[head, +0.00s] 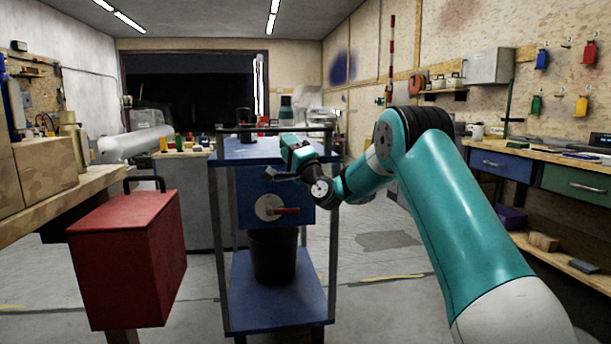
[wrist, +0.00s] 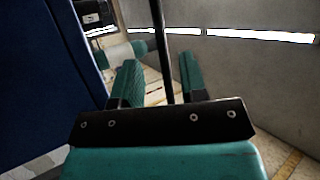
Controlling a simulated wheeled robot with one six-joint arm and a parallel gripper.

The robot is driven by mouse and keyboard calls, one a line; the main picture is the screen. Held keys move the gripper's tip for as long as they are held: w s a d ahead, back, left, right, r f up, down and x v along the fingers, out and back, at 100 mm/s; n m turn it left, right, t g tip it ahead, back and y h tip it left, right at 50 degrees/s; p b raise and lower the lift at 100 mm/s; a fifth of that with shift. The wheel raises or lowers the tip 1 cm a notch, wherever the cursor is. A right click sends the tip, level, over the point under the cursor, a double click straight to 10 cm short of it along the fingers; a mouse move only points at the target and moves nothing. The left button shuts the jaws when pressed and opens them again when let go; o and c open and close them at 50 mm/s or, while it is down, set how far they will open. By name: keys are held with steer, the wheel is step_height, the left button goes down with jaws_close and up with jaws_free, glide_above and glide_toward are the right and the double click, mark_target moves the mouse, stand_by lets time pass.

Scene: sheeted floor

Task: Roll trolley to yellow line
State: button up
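The trolley has a blue top (head: 262,150), a blue box front with a round plate and red handle, grey posts and a blue lower shelf (head: 275,300). It stands upright ahead of me in the head view. My gripper (head: 292,158) is at the trolley's upper right, in front of the blue box. In the wrist view, my gripper (wrist: 160,65) is open, and a thin dark post (wrist: 160,40) shows between its fingers; I cannot tell whether they touch it. A yellow line (head: 395,277) runs on the floor right of the trolley, partly hidden behind it.
A red box (head: 125,255) with a black handle stands close at the left, by a wooden bench (head: 70,195). A dark bucket (head: 272,257) stands on the lower shelf. A workbench with drawers (head: 500,163) lines the right wall. The floor (head: 375,240) right of the trolley is clear.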

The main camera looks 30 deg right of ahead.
steer(key=b+v, duration=0.5)
steer(key=v, duration=0.4)
steer(key=shift+s+f, duration=0.2)
steer(key=shift+s, duration=0.1)
